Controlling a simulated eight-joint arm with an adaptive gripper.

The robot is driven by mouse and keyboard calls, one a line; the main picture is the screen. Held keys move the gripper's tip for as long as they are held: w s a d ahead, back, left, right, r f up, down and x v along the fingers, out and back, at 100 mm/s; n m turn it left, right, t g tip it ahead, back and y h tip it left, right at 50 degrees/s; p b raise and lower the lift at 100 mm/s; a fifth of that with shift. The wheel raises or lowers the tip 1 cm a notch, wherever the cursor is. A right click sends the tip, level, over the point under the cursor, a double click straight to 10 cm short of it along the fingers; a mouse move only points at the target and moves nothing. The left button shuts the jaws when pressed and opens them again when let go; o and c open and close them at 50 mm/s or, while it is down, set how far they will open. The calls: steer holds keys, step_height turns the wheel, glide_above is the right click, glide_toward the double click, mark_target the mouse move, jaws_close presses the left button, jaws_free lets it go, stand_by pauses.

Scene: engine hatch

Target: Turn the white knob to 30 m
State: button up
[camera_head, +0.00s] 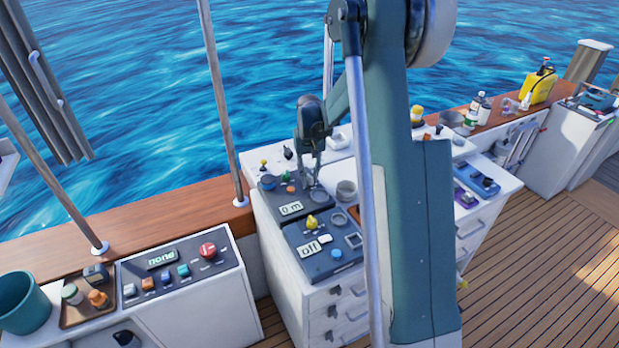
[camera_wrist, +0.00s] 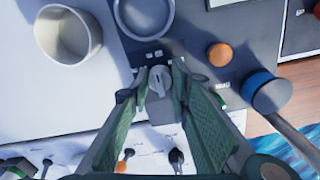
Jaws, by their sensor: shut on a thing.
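The white knob (camera_wrist: 160,82), pale grey-white with a raised ridge, stands on a dark panel in the wrist view. My gripper (camera_wrist: 159,73) has its two fingertips on either side of the knob and is shut on it. In the head view my gripper (camera_head: 308,178) reaches down to the back of the dark panel and hides the knob. The display (camera_head: 291,208) on that panel reads "0 m". The small marks around the knob are too small to read.
Several small toggles stand on the white surface behind. A second panel (camera_head: 323,262) reading "off" lies in front.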

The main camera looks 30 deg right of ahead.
mark_target(309, 176)
steer(key=o, duration=0.9)
steer(key=shift+r, duration=0.2)
step_height(309, 176, up, 12)
steer(key=shift+f, duration=0.15)
stand_by(0.6)
